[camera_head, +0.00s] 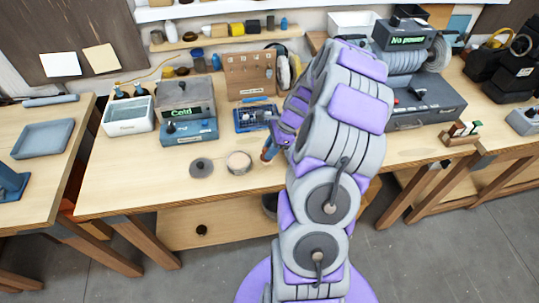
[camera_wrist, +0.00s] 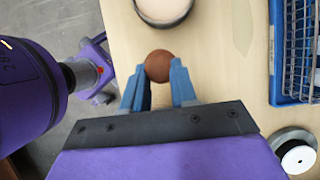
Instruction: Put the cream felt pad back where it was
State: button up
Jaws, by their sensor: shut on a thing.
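A round, shallow piece with a cream face (camera_head: 239,161) sits near the front edge of the workbench; it also shows at the top of the wrist view (camera_wrist: 163,8). Its cream face may be the felt pad; I cannot tell whether it is a separate layer. My gripper (camera_wrist: 159,72) is shut on a reddish-brown, round-ended thing (camera_wrist: 158,64), of which only the end shows. In the head view my gripper (camera_head: 269,150) is low over the bench, just right of the cream-faced piece and apart from it.
A flat grey disc (camera_head: 201,167) lies left of the cream-faced piece. A blue tray (camera_head: 243,118) stands behind. A soldering unit reading "Cold" (camera_head: 187,112) and a white bin (camera_head: 127,116) stand at the back left. The bench's front left is clear.

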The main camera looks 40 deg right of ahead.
jog(key=shift+w+d+f, duration=0.1)
jog(key=shift+w+d, duration=0.1)
jog(key=shift+w, duration=0.1)
notch_tip(320, 180, down, 3)
jog(key=shift+a+f+b, duration=0.15)
jog(key=shift+f+b, duration=0.05)
jog(key=shift+b, duration=0.45)
jog(key=shift+r, duration=0.1)
jog(key=o, duration=1)
jog(key=shift+c, duration=0.2)
